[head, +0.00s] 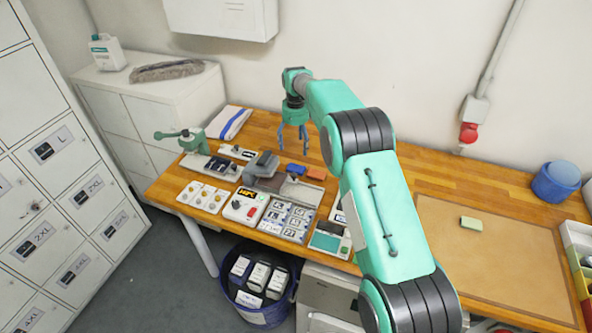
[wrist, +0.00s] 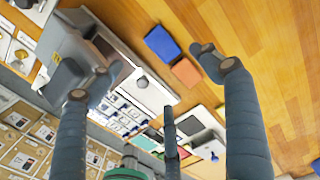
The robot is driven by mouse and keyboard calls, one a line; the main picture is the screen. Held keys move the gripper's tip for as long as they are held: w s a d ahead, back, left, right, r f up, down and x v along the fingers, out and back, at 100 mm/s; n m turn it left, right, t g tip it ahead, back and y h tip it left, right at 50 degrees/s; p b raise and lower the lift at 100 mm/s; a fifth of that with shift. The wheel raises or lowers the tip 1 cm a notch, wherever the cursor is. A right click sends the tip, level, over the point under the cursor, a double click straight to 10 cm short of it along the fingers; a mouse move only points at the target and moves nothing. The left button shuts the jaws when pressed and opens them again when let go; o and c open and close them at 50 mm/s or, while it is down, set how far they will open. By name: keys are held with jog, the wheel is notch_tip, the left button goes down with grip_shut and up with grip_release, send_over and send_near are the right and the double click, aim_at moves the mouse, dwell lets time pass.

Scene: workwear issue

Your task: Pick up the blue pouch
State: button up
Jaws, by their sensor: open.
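A small flat blue pouch (head: 296,169) lies on the wooden table (head: 400,168), just left of an orange pouch (head: 317,173) and behind the grey press-like device. My gripper (head: 293,143) is open and empty, pointing down above the table, slightly beyond the blue pouch in the head view. In the wrist view the blue pouch (wrist: 162,43) and the orange pouch (wrist: 186,71) show in the gap between the spread fingers of my gripper (wrist: 152,70), apart from them. The blue pouch is unobstructed in both views.
A grey press-like device (head: 263,168) stands close by. Number plates (head: 287,220), button boards and small devices crowd the table front. A folded white-and-blue cloth (head: 233,122) lies at the back left. A blue tub (head: 557,182) and brown mat (head: 500,255) are right. The back table strip is bare.

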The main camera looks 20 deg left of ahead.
send_over(295, 169)
jog(key=shift+s+d+f, duration=0.1)
jog(key=shift+f, duration=2.05)
jog(key=shift+d+f, duration=0.1)
jog(key=shift+f, duration=2.05)
jog(key=shift+f, duration=0.1)
jog(key=shift+a+f, duration=0.15)
jog(key=shift+f, duration=2.35)
jog(key=c, duration=1.3)
